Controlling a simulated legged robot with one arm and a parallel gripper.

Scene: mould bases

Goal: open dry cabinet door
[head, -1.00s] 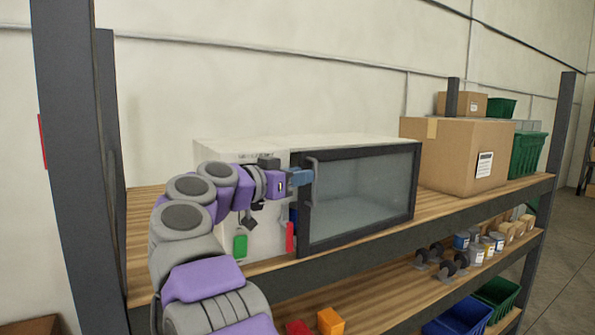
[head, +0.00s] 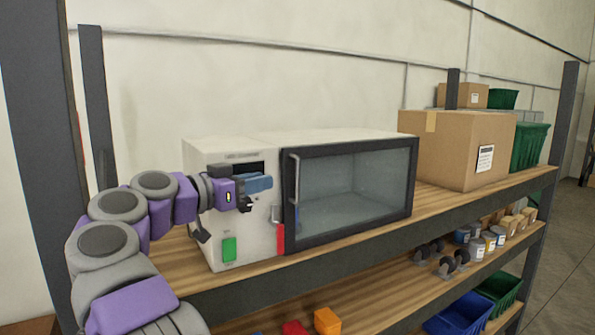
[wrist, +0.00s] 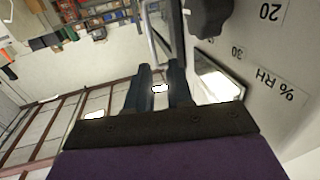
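The dry cabinet (head: 262,210) is a white box on the upper shelf. Its dark-framed glass door (head: 350,190) fills the right part of its front. A vertical metal handle (head: 296,180) is on the door's left edge. The door looks shut or nearly so; a small gap cannot be told. My gripper (head: 262,183), with blue fingers, is in front of the control panel, left of the handle and apart from it. In the wrist view the fingers (wrist: 157,82) are parted with nothing held between them, and the handle (wrist: 152,40) shows beyond the fingertips.
A green block (head: 229,249) and a red strip (head: 281,237) show on the cabinet's lower front. A cardboard box (head: 455,150) stands right of the cabinet. Dark rack posts (head: 98,110) stand at the left.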

